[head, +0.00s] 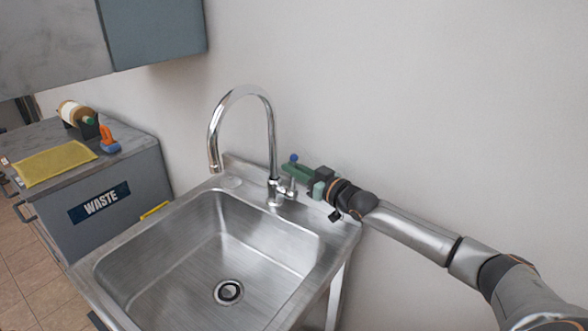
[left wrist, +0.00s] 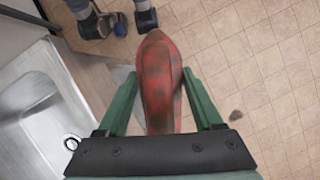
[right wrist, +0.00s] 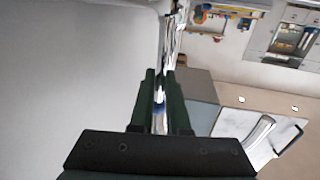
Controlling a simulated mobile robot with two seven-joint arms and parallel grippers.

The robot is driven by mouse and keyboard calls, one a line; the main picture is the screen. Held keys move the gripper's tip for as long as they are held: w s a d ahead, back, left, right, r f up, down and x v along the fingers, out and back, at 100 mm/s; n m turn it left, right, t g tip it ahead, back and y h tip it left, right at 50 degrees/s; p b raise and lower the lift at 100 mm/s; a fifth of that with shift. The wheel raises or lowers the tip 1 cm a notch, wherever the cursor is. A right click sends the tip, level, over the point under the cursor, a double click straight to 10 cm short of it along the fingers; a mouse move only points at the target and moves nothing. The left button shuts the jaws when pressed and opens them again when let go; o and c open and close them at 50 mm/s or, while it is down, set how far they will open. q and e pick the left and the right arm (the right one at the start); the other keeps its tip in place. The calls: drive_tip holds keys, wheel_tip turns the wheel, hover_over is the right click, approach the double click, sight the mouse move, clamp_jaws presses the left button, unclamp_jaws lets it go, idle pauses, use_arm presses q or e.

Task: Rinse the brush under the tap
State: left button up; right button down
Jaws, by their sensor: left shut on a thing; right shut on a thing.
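The chrome tap (head: 270,130) stands at the back of the steel sink (head: 140,275), its curved spout over the basin. No water shows under the spout. My right gripper (head: 303,172) is at the tap's lever, right of the spout's base; a blue tip shows there. In the right wrist view, its fingers (right wrist: 162,100) are closed on the chrome lever (right wrist: 159,122). My left gripper (left wrist: 160,85) is shut on a red, dark-stained thing, seemingly the brush (left wrist: 158,85). No bristles can be made out. The left gripper is outside the head view.
A grey waste cabinet (head: 150,185) stands left of the sink. On it are a yellow cloth (head: 52,164), an orange-and-blue item (head: 108,140) and a brown bottle (head: 76,112). The basin is empty, with a drain (head: 228,291). A wall cabinet (head: 150,30) hangs upper left.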

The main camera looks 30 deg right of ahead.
use_arm(q)
drive_tip(key=shift+r, duration=0.1)
idle(0.7)
drive_tip(key=shift+r, duration=0.2)
use_arm(e)
drive_tip(key=shift+s+a, duration=0.1)
drive_tip(key=shift+a, duration=0.2)
use_arm(q)
drive_tip(key=shift+r+p, duration=0.15)
drive_tip(key=shift+p, duration=0.3)
use_arm(e)
drive_tip(key=shift+s+a+n, duration=0.1)
drive_tip(key=shift+a+n, duration=0.15)
drive_tip(key=shift+n, duration=0.45)
drive_tip(key=c, duration=0.9)
unclamp_jaws()
use_arm(q)
drive_tip(key=shift+r+p, duration=0.55)
use_arm(e)
drive_tip(key=s+d, duration=0.2)
drive_tip(key=s, duration=0.9)
drive_tip(key=shift+s+d+f, duration=0.2)
drive_tip(key=shift+s, duration=0.2)
